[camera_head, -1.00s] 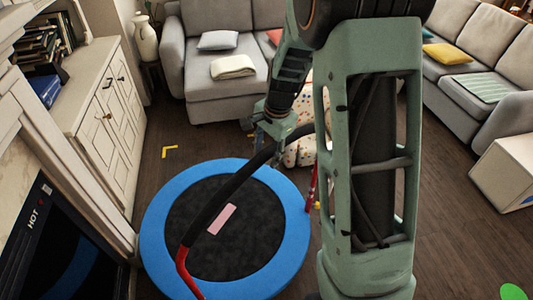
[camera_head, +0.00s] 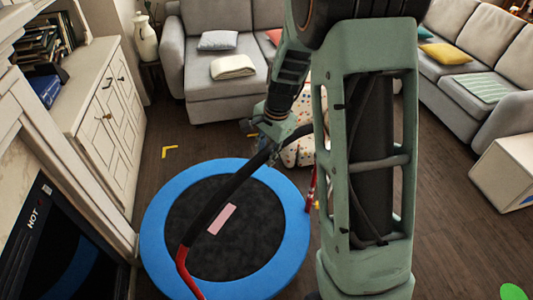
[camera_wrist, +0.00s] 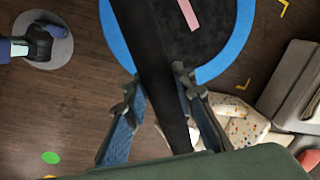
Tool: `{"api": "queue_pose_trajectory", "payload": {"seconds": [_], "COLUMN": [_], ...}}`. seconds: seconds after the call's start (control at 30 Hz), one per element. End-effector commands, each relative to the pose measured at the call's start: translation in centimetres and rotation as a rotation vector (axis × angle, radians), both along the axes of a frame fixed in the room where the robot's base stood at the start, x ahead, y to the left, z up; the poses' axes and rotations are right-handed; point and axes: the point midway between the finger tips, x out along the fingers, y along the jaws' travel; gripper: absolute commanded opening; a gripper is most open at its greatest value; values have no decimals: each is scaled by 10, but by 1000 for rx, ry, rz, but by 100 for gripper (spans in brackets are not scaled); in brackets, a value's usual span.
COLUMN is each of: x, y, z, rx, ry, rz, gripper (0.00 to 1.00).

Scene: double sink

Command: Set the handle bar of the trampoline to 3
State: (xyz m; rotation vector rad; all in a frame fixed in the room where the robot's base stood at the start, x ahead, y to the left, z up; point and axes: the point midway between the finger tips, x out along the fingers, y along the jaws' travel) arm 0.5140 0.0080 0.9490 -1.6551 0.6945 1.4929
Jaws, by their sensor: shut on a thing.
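The trampoline (camera_head: 293,234) is round, with a blue rim and a black mat bearing a pink label. It also shows in the wrist view (camera_wrist: 237,45). Its handle bar (camera_head: 213,211) has red lower legs and a black padded top that arches over the mat. The bar's far side is partly hidden behind my arm. My gripper (camera_head: 267,147) is at the upper part of the black padding. In the wrist view the black bar (camera_wrist: 160,60) runs between the two fingers of my gripper (camera_wrist: 156,82), which is shut on it. No number setting is readable.
A white cabinet (camera_head: 112,110) and a dark fireplace-like unit (camera_head: 60,245) stand close on the left. A grey sofa (camera_head: 213,98) is behind, another (camera_head: 480,95) at right. A spotted pouf (camera_head: 300,148) lies just beyond the bar. Floor at right is mostly clear.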

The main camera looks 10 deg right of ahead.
Motion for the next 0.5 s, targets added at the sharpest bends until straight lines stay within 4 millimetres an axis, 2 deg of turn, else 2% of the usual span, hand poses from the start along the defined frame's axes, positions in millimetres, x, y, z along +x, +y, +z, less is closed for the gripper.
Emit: {"api": "queue_pose_trajectory", "payload": {"seconds": [0.17,0.4,0.5], "x": [1,2,1], "y": [0,0,0], "z": [15,58,67], "rx": [0,0,-1], "ry": [-2,-6,-4], "rz": [0,0,0], "gripper": [0,0,0]}}
